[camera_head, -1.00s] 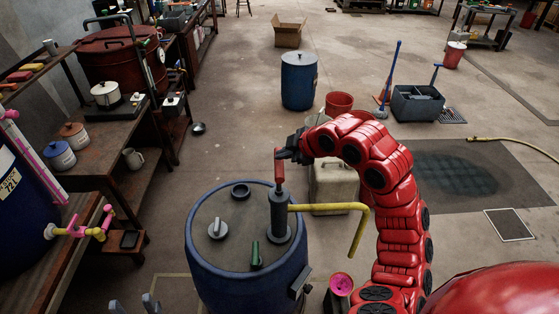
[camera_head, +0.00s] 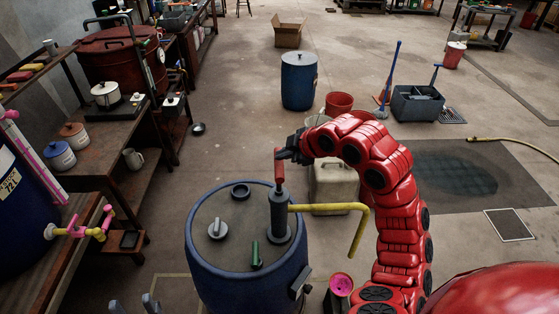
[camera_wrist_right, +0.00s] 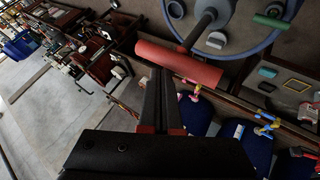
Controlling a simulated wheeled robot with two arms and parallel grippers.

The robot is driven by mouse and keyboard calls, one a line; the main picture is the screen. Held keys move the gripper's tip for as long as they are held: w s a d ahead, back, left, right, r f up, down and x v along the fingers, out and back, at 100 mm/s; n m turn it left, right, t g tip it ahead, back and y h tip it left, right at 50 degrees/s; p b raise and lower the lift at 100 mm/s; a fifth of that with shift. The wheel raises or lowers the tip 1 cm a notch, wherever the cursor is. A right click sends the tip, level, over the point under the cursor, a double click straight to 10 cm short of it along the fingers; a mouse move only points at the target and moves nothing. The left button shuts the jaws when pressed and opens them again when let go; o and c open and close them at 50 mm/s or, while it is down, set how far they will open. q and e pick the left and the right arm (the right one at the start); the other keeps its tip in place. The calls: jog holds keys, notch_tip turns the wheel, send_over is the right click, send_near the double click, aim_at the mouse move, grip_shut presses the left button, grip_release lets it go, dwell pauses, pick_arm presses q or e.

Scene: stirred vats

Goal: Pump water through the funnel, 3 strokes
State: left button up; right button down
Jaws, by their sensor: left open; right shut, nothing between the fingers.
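A blue drum (camera_head: 235,265) stands in front of me with a grey hand pump (camera_head: 279,215) upright on its lid. The pump has a red handle (camera_head: 279,166) at its top and a yellow spout (camera_head: 335,208) that bends down at the right. A pink funnel (camera_head: 341,284) sits low, right of the drum and below the spout's end. My right gripper (camera_head: 288,153) is shut and empty beside the top of the handle. In the right wrist view its closed fingers (camera_wrist_right: 162,85) point at the red handle (camera_wrist_right: 180,62); contact is unclear. My left gripper's open fingertips (camera_head: 133,305) show at the bottom edge.
A green part (camera_head: 256,256) and grey caps (camera_head: 218,229) sit on the drum lid. A beige canister (camera_head: 333,185) stands behind the spout. A bench (camera_head: 80,240) with a blue vat (camera_head: 25,220) is at the left. The floor behind the drum is mostly clear.

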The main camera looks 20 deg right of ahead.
dwell(0.4)
jog(key=shift+f+b, duration=0.45)
jog(key=shift+b, duration=0.15)
jog(key=shift+s+f+b, duration=0.1)
jog(key=shift+f+b, duration=2.4)
jog(key=shift+f, duration=1.05)
dwell(2.3)
jog(key=shift+r, duration=0.15)
